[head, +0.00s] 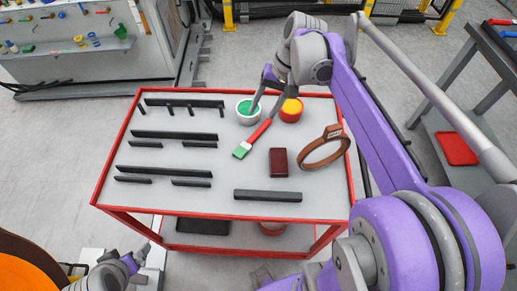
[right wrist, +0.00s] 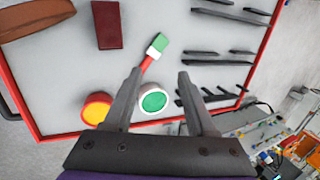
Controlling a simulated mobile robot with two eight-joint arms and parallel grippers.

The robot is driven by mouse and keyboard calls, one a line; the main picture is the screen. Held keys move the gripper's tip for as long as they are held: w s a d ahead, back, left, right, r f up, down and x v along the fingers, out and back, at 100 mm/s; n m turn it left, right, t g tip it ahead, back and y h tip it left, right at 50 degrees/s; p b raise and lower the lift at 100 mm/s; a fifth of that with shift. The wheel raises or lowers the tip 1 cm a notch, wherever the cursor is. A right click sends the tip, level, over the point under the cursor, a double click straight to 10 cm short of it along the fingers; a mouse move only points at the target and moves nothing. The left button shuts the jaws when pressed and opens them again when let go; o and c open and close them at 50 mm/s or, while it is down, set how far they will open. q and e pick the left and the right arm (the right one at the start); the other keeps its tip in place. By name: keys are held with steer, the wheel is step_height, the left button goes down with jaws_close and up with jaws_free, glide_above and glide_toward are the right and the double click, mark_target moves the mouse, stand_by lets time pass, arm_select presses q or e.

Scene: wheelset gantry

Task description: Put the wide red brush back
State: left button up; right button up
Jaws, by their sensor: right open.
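The red-handled brush (head: 253,138) with green bristles and a pale band lies on the grey top of the red-rimmed cart (head: 225,209). In the right wrist view the brush (right wrist: 155,50) lies beyond my fingertips, and the left finger hides part of its handle end. My right gripper (head: 263,114) is open and empty above the cart, near the handle end; it also shows in the right wrist view (right wrist: 159,72). My left gripper (head: 136,261) is low at the left, off the cart; its jaws are too small to read.
A white pot of green paint (head: 247,111) and a red pot of yellow paint (head: 291,110) stand close to my right gripper. A dark red block (head: 278,162), a brown ring (head: 322,151) and several black bars (head: 268,196) lie around the brush.

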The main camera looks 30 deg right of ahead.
steer(key=s+a+f+n+t+h, duration=0.1)
steer(key=s+a+f+n, duration=0.1)
steer(key=s+a+f, duration=0.1)
steer(key=s+a+f+n+t+h, duration=0.1)
steer(key=s+a+f+n, duration=0.1)
steer(key=s+a+f, duration=0.2)
steer(key=s+a+f+n+t+h, duration=0.1)
steer(key=s+a+f+n, duration=0.1)
steer(key=s+a+f, duration=0.1)
steer(key=shift+s+a+f+n+t+h, duration=0.2)
steer(key=shift+s+f, duration=0.2)
steer(key=shift+s, duration=0.15)
steer(key=shift+s+a+f+n+t+h, duration=0.1)
steer(key=shift+s+a+f, duration=0.1)
steer(key=shift+s+f, duration=0.25)
steer(key=shift+s+a+f, duration=0.2)
steer(key=shift+f, duration=0.05)
